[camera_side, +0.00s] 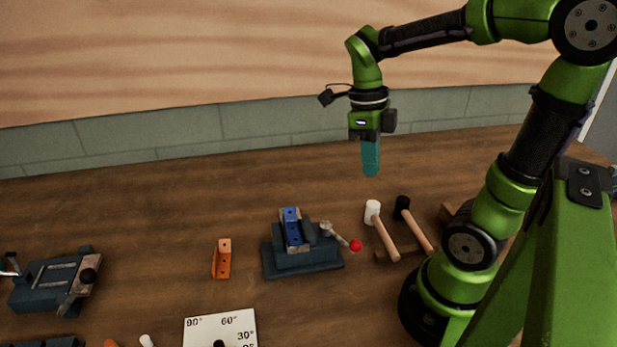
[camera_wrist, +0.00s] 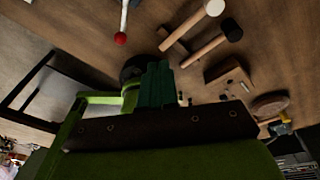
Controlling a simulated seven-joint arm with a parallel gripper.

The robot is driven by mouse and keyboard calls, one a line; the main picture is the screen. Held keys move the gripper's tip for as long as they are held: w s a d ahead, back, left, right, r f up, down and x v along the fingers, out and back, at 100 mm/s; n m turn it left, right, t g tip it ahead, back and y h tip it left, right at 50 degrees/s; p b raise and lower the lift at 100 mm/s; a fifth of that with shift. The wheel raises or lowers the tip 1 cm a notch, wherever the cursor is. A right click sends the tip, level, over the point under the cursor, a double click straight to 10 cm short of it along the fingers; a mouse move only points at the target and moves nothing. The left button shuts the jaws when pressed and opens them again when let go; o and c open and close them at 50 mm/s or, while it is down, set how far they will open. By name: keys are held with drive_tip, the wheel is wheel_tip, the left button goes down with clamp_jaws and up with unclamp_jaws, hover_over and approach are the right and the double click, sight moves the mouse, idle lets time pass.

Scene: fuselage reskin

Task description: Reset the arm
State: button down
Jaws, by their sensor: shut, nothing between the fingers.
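My gripper (camera_side: 371,172) hangs above the wooden bench in the side view, its teal fingers together and pointing down, with nothing held. The fingers also show in the wrist view (camera_wrist: 158,68), close together. My arm is bent, with the gripper well above and behind the clamp fixture. The gripper touches nothing.
A dark clamp fixture (camera_side: 303,262) holds a blue block (camera_side: 291,230); its lever has a red knob (camera_side: 356,246). An orange block (camera_side: 222,259) stands left of it. Two mallets (camera_side: 384,235) (camera_side: 416,228) lie to the right. A vise (camera_side: 55,283) and angle plate (camera_side: 222,326) are nearer.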

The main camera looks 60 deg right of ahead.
drive_tip(key=w+a+r+n+t, duration=0.1)
drive_tip(key=a+n+t, duration=0.3)
drive_tip(key=n, duration=1.1)
drive_tip(key=w+a+r+n+t+y, duration=0.1)
drive_tip(key=a+n+t, duration=0.4)
drive_tip(key=n, duration=1)
drive_tip(key=shift+w+a+r, duration=0.2)
drive_tip(key=shift+a+r, duration=0.35)
drive_tip(key=shift+r, duration=0.35)
